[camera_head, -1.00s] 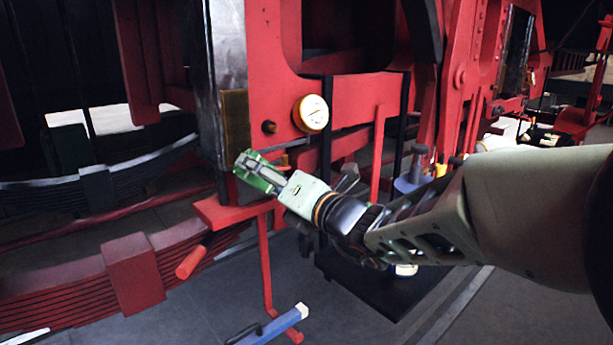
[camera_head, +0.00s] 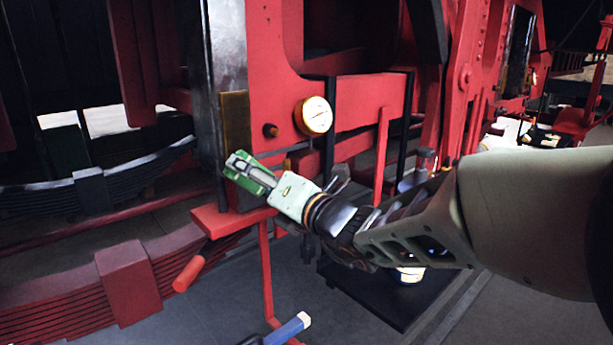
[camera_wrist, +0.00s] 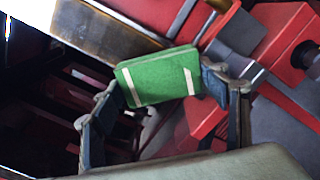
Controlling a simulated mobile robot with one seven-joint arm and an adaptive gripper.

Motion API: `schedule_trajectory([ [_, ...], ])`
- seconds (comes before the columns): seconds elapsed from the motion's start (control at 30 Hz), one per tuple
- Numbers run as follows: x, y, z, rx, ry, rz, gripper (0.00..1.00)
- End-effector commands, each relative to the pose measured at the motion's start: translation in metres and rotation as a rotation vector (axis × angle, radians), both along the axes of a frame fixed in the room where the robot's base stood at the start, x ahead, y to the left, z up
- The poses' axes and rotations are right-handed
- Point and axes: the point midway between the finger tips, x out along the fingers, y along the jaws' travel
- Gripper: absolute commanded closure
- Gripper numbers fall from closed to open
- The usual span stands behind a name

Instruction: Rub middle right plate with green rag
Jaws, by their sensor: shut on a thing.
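The green rag (camera_head: 262,181) is a small green block with pale strips. My gripper (camera_head: 250,172) is shut on it. In the wrist view the rag (camera_wrist: 158,78) sits between the two fingers of my gripper (camera_wrist: 160,84). A brownish metal plate (camera_head: 236,125) stands upright on the red frame, just above the rag in the head view. It also shows at the upper left of the wrist view (camera_wrist: 112,36). The rag looks close to its lower end; I cannot tell whether they touch. I cannot tell for sure that this is the middle right plate.
A round brass-rimmed gauge (camera_head: 314,115) and a bolt (camera_head: 270,130) are on the red frame to the right. A red ledge (camera_head: 228,219) lies below my gripper. Dark leaf springs (camera_head: 90,190) are at left. A black stand (camera_head: 375,295) is under my arm.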

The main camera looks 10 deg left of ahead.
Motion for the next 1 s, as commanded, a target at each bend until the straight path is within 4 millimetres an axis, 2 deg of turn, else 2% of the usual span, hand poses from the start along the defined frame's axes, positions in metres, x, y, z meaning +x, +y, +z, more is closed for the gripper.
schedule_trajectory([
  [1.0,0.011,0.014,0.002,0.001,0.000,0.001,0.51],
])
